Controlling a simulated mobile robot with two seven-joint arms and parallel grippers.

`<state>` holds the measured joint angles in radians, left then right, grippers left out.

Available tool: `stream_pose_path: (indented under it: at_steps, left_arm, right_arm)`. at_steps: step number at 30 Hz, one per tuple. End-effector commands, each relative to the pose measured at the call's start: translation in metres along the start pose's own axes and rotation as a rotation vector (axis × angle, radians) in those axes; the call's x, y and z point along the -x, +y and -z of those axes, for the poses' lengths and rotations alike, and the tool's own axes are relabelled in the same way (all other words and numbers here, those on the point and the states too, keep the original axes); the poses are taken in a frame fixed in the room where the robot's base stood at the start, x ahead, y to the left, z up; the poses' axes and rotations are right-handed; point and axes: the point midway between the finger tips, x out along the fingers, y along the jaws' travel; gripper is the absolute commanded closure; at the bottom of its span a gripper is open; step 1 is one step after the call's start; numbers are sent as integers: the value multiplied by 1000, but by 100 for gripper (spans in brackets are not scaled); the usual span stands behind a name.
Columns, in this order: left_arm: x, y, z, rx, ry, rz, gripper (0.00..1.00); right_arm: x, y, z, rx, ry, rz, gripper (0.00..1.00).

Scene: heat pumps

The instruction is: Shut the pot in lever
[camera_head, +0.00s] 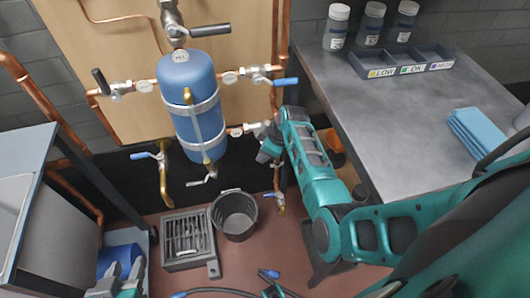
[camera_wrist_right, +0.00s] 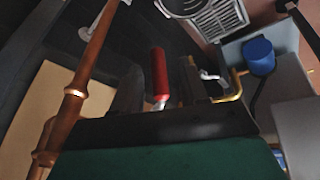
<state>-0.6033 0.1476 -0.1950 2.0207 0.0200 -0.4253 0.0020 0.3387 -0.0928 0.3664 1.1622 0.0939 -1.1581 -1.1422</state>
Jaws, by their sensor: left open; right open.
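The blue pot (camera_head: 190,112) is strapped upright to a wooden panel in the head view, with copper pipes and valves around it. My right gripper (camera_head: 268,150) is just right of its lower part, by a valve (camera_head: 249,129); my arm partly hides this area. In the right wrist view, a red lever (camera_wrist_right: 159,72) stands between the two dark open fingers; I cannot tell whether they touch it. No red lever shows in the head view. My left gripper (camera_head: 119,281) is open and empty at the lower left, away from the pot.
Other levers are a black one (camera_head: 210,30) above, a black one (camera_head: 101,81) left, and blue ones (camera_head: 285,81) (camera_head: 140,155). A grey bucket (camera_head: 235,215) and a grate (camera_head: 186,238) are on the floor. A metal table (camera_head: 410,130) stands right.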

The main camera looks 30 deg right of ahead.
Motion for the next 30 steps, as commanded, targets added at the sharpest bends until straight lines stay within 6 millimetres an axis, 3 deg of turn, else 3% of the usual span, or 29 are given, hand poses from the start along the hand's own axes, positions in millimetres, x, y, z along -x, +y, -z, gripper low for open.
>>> stream_pose_path:
  at_steps: [10, 23, 30]
  left_arm:
    - [0, 3, 2, -1, 2, -7, 57]
    - [0, 1, 1, -2, 4, -3, 57]
    - [-1, 0, -1, -2, -2, 0, 57]
  right_arm:
    - [-3, 0, 1, 0, 1, -1, 57]
    - [-3, 0, 1, 0, 1, 0, 98]
    - [-3, 0, 0, 0, 1, 0, 100]
